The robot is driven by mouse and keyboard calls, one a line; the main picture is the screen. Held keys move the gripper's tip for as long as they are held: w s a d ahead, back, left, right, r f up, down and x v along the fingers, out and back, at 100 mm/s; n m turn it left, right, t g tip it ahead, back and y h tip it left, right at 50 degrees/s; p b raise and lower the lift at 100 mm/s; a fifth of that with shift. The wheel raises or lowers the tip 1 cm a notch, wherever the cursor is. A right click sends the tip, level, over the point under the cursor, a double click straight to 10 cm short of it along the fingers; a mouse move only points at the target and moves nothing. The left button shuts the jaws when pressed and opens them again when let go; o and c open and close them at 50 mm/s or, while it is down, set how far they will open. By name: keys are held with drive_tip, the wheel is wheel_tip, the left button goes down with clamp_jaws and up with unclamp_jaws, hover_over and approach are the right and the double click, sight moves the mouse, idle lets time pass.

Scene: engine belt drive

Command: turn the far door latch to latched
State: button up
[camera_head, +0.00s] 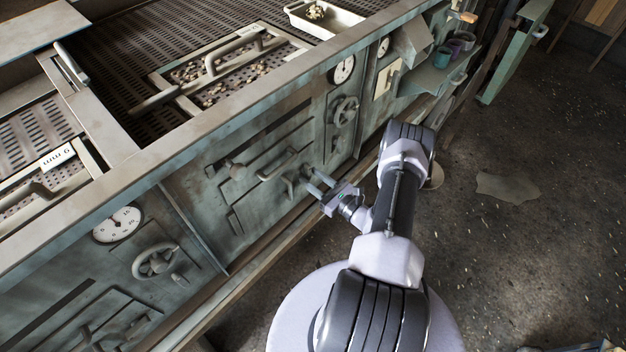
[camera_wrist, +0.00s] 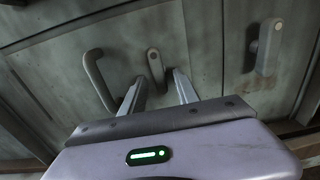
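In the wrist view, a small dark latch lever (camera_wrist: 155,64) is on the green-grey door face, its round pivot at the top and its arm hanging down, slightly tilted. My gripper (camera_wrist: 160,77) is open, with one finger on each side of the lever's lower part. I cannot tell whether either finger touches it.
A bent bar handle (camera_wrist: 97,80) stands out left of my fingers. In the head view, a handwheel (camera_head: 345,111) and a dial (camera_head: 343,70) are beyond the door, and another handwheel (camera_head: 155,261) is nearer. The floor (camera_head: 540,230) on the right is mostly open.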

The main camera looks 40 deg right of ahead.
clamp_jaws()
drive_tip(key=shift+n, duration=0.4)
drive_tip(key=n, duration=0.5)
drive_tip(key=n+p, duration=0.1)
drive_tip(key=n, duration=0.5)
drive_tip(key=d+r+n, duration=0.1)
drive_tip(key=n, duration=0.4)
drive_tip(key=shift+d+r+n+p, duration=0.1)
drive_tip(key=shift+n+p, duration=0.2)
drive_tip(key=shift+n, duration=0.4)
